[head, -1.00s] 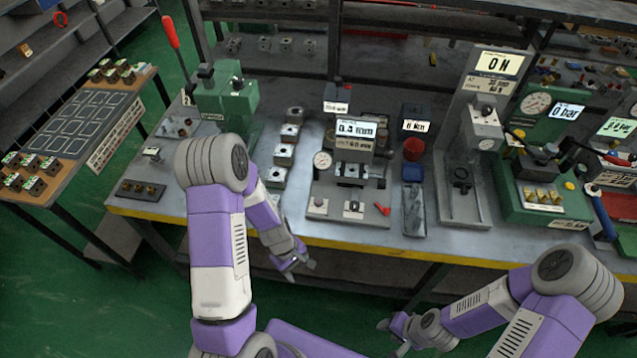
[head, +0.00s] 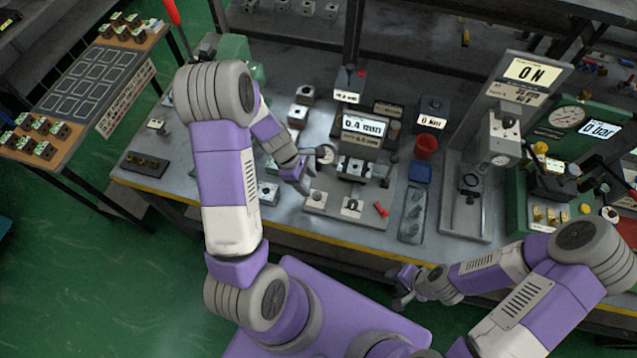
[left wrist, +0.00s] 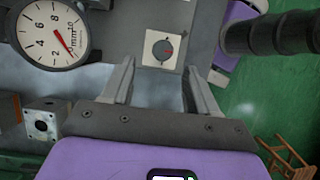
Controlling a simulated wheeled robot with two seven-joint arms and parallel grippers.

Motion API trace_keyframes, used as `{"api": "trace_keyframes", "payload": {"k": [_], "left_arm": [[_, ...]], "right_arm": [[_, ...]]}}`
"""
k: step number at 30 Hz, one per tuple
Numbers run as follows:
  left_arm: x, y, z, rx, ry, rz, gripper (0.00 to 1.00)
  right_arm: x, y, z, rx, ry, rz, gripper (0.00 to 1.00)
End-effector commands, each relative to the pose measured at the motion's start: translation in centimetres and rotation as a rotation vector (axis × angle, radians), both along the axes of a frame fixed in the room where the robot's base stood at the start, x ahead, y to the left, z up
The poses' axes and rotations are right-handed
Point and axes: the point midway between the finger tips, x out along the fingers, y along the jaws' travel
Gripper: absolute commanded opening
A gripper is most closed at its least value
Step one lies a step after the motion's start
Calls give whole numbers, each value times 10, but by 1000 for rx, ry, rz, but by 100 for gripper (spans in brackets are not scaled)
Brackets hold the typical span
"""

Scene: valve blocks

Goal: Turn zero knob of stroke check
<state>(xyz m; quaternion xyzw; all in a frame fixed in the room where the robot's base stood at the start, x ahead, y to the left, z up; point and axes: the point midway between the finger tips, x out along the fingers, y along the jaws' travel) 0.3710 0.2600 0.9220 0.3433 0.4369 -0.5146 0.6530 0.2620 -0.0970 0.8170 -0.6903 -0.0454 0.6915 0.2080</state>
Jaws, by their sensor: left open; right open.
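The stroke check is a grey fixture (head: 342,216) with a dial gauge (head: 325,154) and a display (head: 363,126) reading 0.4 mm. Two small knobs sit on its front part, a left knob (head: 316,195) and a right knob (head: 352,206); their labels are not legible. My left gripper (head: 307,184) is open and empty close to the left knob. In the left wrist view, a round dark knob (left wrist: 163,49) with a red mark on a pale square plate lies ahead of the open fingertips (left wrist: 160,68), apart from them. My right gripper (head: 398,287) is open in front of the table edge.
The dial gauge also shows in the left wrist view (left wrist: 52,30), beside the fingers. A red lever (head: 381,209) and a grey tray (head: 413,215) are to the right. Metal blocks (head: 268,192) stand left of the fixture. The yellow table edge (head: 300,237) runs in front.

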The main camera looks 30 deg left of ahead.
Motion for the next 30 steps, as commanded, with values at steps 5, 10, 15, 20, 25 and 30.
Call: {"api": "trace_keyframes", "payload": {"k": [5, 10, 15, 20, 25, 30], "left_arm": [[2, -12, -31, -2, 4, 0, 59], [4, -19, -49, -1, 2, 0, 59], [5, -22, -56, 0, 0, -1, 59], [5, -22, -55, 0, 0, -1, 59], [5, -22, -55, 0, 0, -1, 42], [5, -22, -55, 0, 0, -1, 16]], "right_arm": [[0, 0, -10, 0, 1, 0, 43], [0, 0, -14, 0, 0, 0, 43], [0, 0, -15, 0, 0, 0, 43], [0, 0, -15, 0, 0, 0, 43], [0, 0, -15, 0, 0, 0, 43], [0, 0, -15, 0, 0, 0, 43]]}}
